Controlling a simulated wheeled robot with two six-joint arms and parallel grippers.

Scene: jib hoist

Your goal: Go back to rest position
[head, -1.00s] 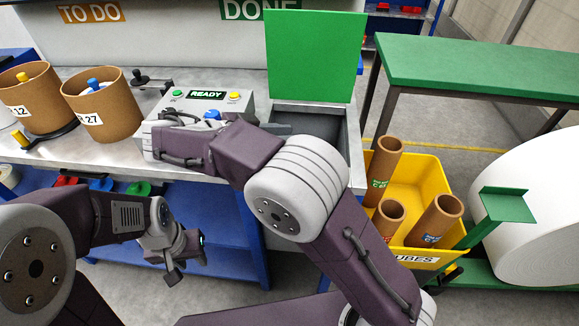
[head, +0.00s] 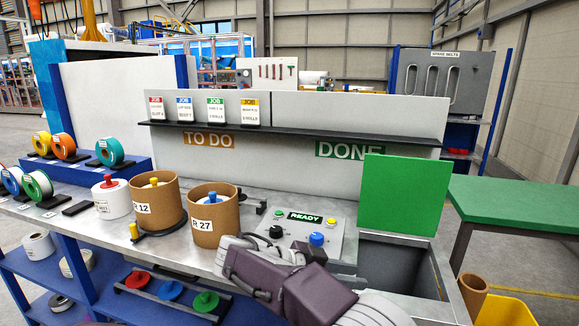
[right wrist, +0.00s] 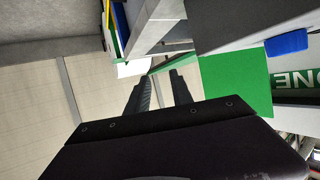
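My right arm comes in from the lower right of the head view, with its wrist over the front of the bench beside the control box. In the right wrist view my right gripper (right wrist: 160,86) shows two dark fingers standing apart with nothing between them. Its fingertips cannot be made out clearly in the head view. My left arm and gripper are out of view.
The control box (head: 335,234) with its READY display, an R 27 drum (head: 214,226) and an R 12 drum (head: 156,208) stand on the bench near my right wrist. A green panel (head: 403,193) stands above an open bin. A green table (head: 515,203) is at right.

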